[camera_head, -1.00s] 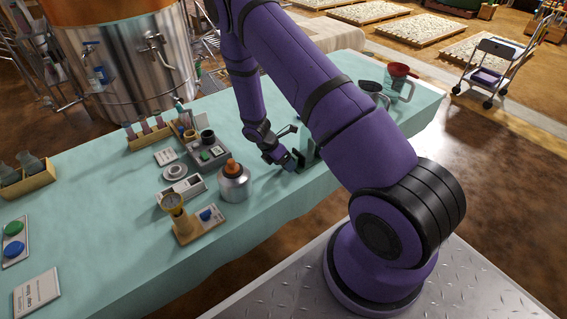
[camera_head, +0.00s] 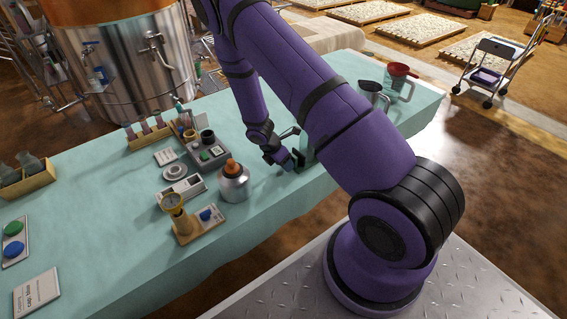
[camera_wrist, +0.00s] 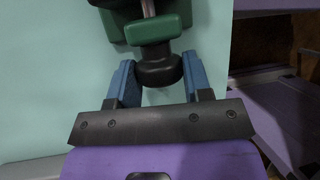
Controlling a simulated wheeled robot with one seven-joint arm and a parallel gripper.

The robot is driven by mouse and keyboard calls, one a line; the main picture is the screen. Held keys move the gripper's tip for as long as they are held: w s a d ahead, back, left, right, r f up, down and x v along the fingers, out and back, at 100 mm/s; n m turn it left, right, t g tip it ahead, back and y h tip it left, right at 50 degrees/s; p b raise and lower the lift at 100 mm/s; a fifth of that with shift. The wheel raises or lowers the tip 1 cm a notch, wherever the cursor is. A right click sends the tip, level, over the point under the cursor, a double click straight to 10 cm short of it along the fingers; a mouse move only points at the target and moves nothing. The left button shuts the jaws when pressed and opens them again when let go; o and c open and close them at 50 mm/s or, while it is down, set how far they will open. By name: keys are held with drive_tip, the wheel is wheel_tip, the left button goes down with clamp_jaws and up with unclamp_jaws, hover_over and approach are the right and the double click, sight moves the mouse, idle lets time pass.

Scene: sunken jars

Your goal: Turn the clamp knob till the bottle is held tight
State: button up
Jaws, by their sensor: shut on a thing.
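My gripper (camera_wrist: 158,62) has its two blue fingers on either side of a black clamp knob (camera_wrist: 160,72) and is shut on it. The knob sits on the near side of the green clamp (camera_wrist: 150,28), at the top of the wrist view. In the head view my gripper (camera_head: 287,162) is low over the table, beside the green clamp (camera_head: 304,152), which my arm partly hides. I cannot make out a bottle between the clamp's jaws. A silver bottle with an orange-brown top (camera_head: 234,184) stands apart, to the left of my gripper.
A teal-covered table (camera_head: 110,230) bears a gauge on a wooden base (camera_head: 183,221), a grey switch box (camera_head: 209,151) and a vial rack (camera_head: 150,134). A metal jug (camera_head: 370,92) and a red-topped pitcher (camera_head: 402,80) stand at the right. The front strip near my gripper is clear.

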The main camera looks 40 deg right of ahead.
drive_tip(key=t, duration=0.3)
drive_tip(key=m+t, duration=0.1)
drive_tip(key=t, duration=0.1)
drive_tip(key=shift+s, duration=0.3)
drive_tip(key=shift+t, duration=1.2)
drive_tip(key=shift+m, duration=0.3)
drive_tip(key=o, duration=0.9)
drive_tip(key=v, duration=1)
drive_tip(key=shift+s+a+r, duration=0.1)
drive_tip(key=shift+s+r, duration=0.2)
